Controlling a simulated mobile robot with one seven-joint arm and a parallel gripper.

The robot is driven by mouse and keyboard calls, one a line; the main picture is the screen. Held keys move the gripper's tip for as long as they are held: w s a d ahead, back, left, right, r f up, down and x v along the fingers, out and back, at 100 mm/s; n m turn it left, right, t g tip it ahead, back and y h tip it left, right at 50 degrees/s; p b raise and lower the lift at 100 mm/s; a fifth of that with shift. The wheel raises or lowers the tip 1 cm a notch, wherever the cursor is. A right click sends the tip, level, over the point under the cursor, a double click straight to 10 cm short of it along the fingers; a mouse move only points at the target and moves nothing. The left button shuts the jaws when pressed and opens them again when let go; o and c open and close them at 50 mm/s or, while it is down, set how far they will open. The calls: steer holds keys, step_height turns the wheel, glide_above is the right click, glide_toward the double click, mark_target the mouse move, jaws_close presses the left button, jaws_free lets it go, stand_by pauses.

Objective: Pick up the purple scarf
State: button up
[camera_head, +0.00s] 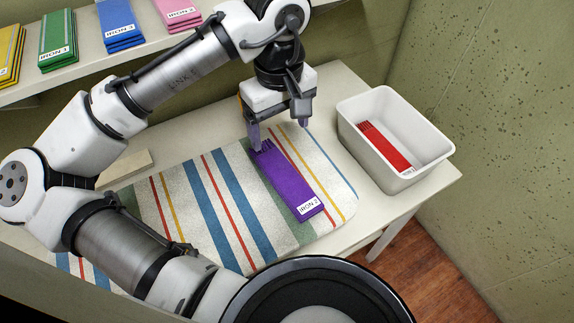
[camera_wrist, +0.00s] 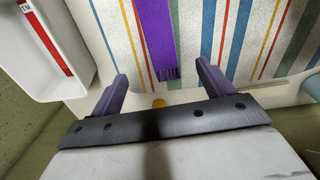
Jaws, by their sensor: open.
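The purple scarf (camera_head: 288,180) lies flat on a striped ironing mat (camera_head: 180,210), with a white label reading "IRON 2" at its near end. Its fringed far end lies close to my gripper (camera_head: 279,136). In the wrist view the scarf (camera_wrist: 156,35) enters from the top, with its fringe a little beyond the fingertips and between their lines. My gripper (camera_wrist: 162,82) is open and empty there. I cannot tell exactly how high the fingers are above the mat.
A white bin (camera_head: 350,130) with a folded red scarf (camera_head: 385,146) inside stands right of the mat on the table. A shelf (camera_head: 90,60) at the back left holds folded yellow, green, blue and pink scarves. A wall (camera_head: 480,140) closes off the right side.

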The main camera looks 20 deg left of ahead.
glide_above(282, 172)
steer(key=f, duration=0.6)
steer(key=shift+w+a+f, duration=0.1)
steer(key=shift+w+f, duration=0.1)
steer(key=shift+f, duration=0.2)
steer(key=shift+s+f+p, duration=0.15)
steer(key=shift+f+p, duration=0.65)
steer(key=shift+f, duration=1.9)
steer(key=c, duration=1.1)
